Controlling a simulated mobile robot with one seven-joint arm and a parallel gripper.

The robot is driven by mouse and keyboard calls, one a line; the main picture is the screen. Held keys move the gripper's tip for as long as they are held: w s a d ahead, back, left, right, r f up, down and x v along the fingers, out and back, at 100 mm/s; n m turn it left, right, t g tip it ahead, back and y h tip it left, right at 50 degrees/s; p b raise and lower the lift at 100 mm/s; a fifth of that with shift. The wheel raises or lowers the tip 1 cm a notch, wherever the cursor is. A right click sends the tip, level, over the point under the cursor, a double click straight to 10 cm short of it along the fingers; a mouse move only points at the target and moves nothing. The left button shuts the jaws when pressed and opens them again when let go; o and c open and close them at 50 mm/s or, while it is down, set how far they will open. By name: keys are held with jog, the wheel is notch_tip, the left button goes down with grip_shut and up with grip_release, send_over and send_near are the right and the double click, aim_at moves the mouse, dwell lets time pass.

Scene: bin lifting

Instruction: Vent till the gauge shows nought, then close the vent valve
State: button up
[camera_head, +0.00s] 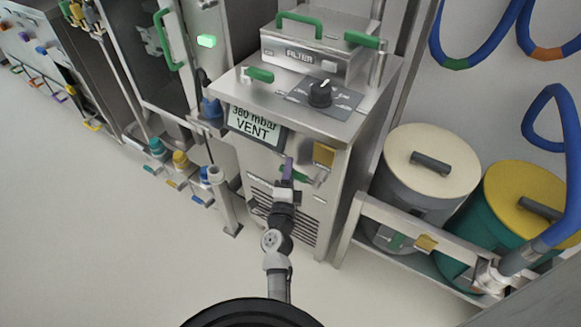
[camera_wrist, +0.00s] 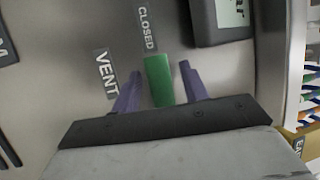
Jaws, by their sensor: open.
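The gauge display (camera_head: 255,124) on the front of the steel cabinet reads "380 mbar" and "VENT". Its dark housing (camera_wrist: 217,34) is cut off at the top of the wrist view. The green vent valve handle (camera_wrist: 158,80) stands between my two purple fingers in the wrist view, below the word "CLOSED" and right of the word "VENT". My gripper (camera_wrist: 160,69) is open, with a finger on each side of the handle and gaps visible. In the head view my gripper (camera_head: 287,170) is just below the display and partly hides the handle (camera_head: 299,174).
A black knob (camera_head: 320,93) and a box marked "FILTER" (camera_head: 305,58) are on the cabinet top. A cream-lidded drum (camera_head: 432,160) and a yellow-lidded drum (camera_head: 525,200) stand on a rack at right. The floor (camera_head: 110,240) at left is clear.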

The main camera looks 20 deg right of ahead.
grip_shut()
